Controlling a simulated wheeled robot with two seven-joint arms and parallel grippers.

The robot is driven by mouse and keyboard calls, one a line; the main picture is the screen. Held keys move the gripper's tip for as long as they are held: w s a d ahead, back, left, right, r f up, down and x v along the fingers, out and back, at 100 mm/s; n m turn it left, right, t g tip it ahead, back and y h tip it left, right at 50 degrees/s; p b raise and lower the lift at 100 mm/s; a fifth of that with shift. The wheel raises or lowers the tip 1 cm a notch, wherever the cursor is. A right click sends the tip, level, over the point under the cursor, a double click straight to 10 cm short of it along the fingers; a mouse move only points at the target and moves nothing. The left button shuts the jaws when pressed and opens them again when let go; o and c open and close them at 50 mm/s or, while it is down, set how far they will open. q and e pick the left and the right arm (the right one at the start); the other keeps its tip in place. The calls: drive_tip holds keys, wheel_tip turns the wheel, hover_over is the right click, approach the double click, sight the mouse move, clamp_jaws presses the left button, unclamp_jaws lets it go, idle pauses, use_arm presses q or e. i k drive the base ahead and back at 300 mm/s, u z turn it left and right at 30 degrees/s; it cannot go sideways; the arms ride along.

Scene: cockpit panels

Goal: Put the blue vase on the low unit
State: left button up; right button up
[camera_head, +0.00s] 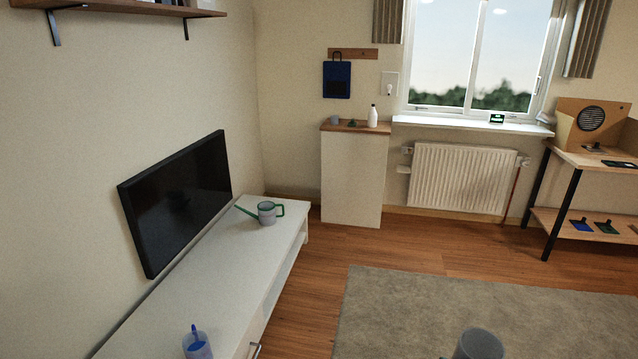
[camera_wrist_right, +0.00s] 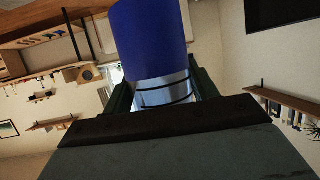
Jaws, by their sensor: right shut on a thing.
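The blue vase (camera_wrist_right: 152,38) shows in the right wrist view as a plain deep-blue cylinder, cut off by the top edge. My right gripper (camera_wrist_right: 163,90) is shut on it, with a dark finger on each side of a shiny, banded lower part. The low unit (camera_head: 240,262) is the long white cabinet along the left wall in the head view. The right gripper and the blue vase cannot be made out there. My left gripper is in neither view.
The top between can and cup is clear. A grey round part (camera_head: 480,344) shows at the bottom edge, unclear what.

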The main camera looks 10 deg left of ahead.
sight(229, 310)
drive_tip(key=i, duration=2.7)
drive_tip(key=u, duration=3.25)
